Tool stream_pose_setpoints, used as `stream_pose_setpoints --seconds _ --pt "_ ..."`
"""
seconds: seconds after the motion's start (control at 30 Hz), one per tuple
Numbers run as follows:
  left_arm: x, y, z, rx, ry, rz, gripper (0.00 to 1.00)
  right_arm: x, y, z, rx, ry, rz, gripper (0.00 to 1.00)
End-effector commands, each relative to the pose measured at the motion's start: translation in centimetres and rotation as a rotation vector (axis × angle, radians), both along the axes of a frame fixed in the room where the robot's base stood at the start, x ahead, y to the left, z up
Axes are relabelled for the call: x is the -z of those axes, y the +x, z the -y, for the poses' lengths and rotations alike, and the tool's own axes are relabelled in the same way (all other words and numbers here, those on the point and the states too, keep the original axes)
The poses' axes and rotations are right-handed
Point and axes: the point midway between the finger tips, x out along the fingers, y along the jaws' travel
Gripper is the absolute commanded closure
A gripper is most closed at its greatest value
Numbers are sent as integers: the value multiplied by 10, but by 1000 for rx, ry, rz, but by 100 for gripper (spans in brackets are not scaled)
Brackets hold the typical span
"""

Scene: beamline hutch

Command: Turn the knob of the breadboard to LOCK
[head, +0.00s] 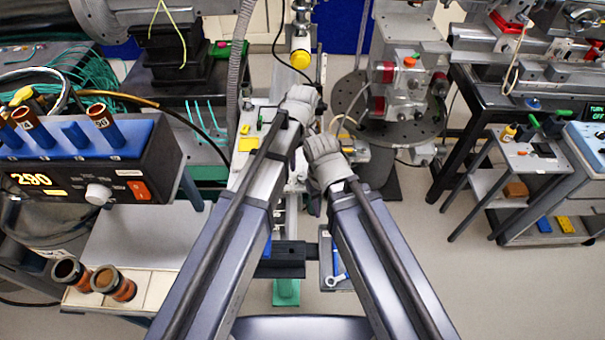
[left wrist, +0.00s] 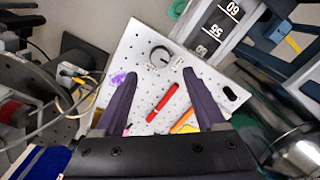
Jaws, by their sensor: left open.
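The breadboard (left wrist: 140,40) is a white perforated plate in the left wrist view. Its knob (left wrist: 160,54) is round and black with a light rim, near the upper middle. Two small white labels (left wrist: 178,62) sit just below the knob; I cannot read them or the knob's setting. My left gripper (left wrist: 160,76) is open and empty, its dark fingers pointing at the board with the knob just beyond the gap between their tips. In the head view my left gripper (head: 300,103) is over the breadboard (head: 262,112), its fingers hidden. My right gripper (head: 323,165) is close beside it, its fingers unclear.
A red pen-like item (left wrist: 162,103), an orange item (left wrist: 183,120), a purple item (left wrist: 118,78) and a black item (left wrist: 230,92) lie on the board. In the head view a control box (head: 92,165) stands at left and a small cart (head: 500,185) at right.

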Motion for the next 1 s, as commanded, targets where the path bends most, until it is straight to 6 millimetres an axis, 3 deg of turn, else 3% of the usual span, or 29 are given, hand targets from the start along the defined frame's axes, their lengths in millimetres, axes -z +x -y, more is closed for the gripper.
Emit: stream_pose_setpoints --seconds 0.53,0.97,1.0 --pt "67 0 0 1 0 0 27 67 0 0 0 0 0 50" --pt "73 0 0 1 0 0 27 73 0 0 0 0 0 50" --pt "73 0 0 1 0 0 32 73 0 0 0 0 0 50"
